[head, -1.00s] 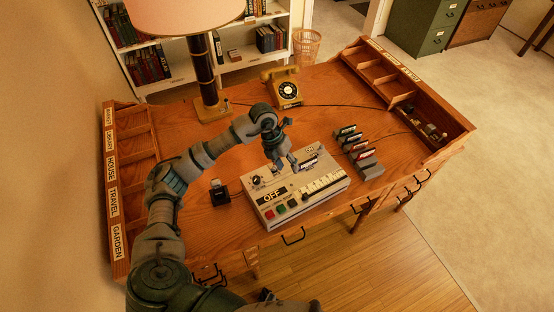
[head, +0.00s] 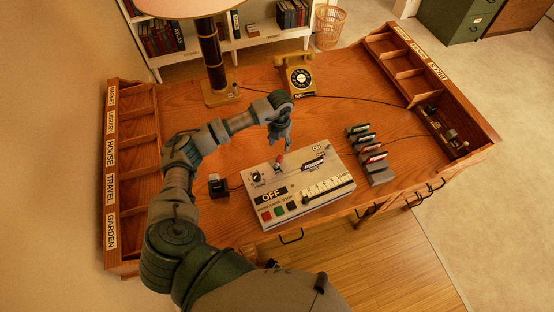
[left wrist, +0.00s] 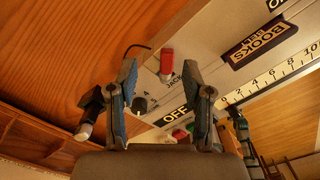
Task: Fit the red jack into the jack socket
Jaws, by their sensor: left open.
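The red jack (head: 279,159) stands at the back of the white console (head: 335,197), left of its middle. In the left wrist view the red jack (left wrist: 167,62) stands right by the JACK lettering, apparently in the jack socket; the socket opening is hidden, so I cannot tell how deep it sits. My left gripper (head: 282,143) is above the jack, apart from it. In the left wrist view the left gripper (left wrist: 160,68) is open, with the jack beyond its fingertips and nothing held. My right gripper is not in view.
A rack of cartridges (head: 379,171) stands right of the console, and a small black block (head: 217,187) with a cable lies left. A yellow telephone (head: 299,77) and a lamp (head: 212,65) stand behind. Bare desk top lies between the lamp and console.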

